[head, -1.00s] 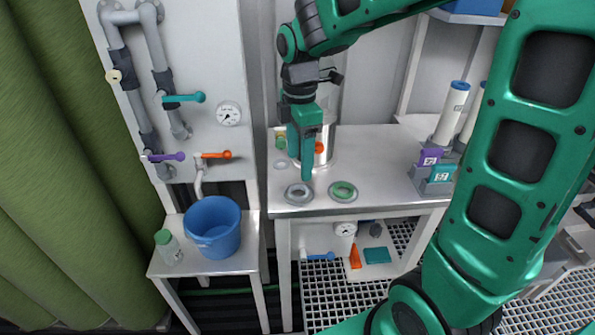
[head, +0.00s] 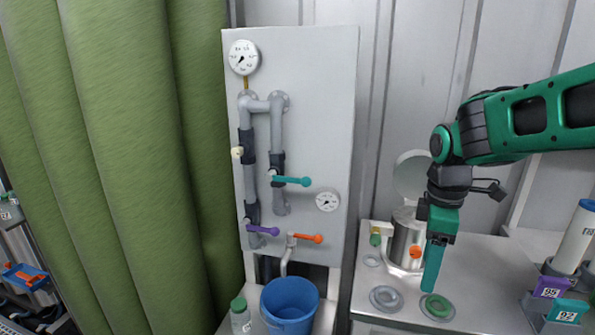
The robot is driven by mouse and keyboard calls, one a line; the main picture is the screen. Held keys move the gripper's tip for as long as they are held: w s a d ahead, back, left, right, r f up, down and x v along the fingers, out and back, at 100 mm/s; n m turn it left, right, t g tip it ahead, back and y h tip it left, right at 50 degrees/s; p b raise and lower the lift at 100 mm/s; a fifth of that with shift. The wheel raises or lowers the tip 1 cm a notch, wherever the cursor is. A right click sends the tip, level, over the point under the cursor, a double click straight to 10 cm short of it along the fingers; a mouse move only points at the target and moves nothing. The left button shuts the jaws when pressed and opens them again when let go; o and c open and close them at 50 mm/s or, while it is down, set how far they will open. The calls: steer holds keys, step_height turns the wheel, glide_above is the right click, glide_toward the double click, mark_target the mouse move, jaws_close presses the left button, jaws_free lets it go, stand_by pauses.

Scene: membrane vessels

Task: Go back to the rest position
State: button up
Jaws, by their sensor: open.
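My gripper (head: 434,268) hangs on the right side of the head view, pointing down over the steel bench. Its green fingers are in front of the bench, just right of the steel vessel (head: 404,238). Nothing shows between the fingers, which are seen nearly edge-on. The vessel has an orange knob (head: 415,252) and its round lid (head: 410,172) stands raised behind it. My green arm reaches in from the right edge.
A grey ring (head: 386,298) lies on the bench (head: 487,273). At right stand a white cartridge (head: 577,238) and purple and teal labelled blocks. A panel (head: 310,108) with pipes, gauges and coloured valve handles stands left, above a blue bucket (head: 289,303) and a bottle (head: 240,317). A green curtain (head: 140,150) hangs at far left.

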steer(key=s+d+f+m, duration=0.1)
steer(key=s+d+m, duration=0.4)
steer(key=s+m, duration=0.4)
steer(key=s+d+f+m, duration=0.2)
steer(key=s+d+m, duration=0.4)
steer(key=s+m, duration=0.3)
steer(key=shift+s+d+m, duration=0.25)
steer(key=shift+s+m, duration=0.15)
steer(key=shift+s, duration=0.25)
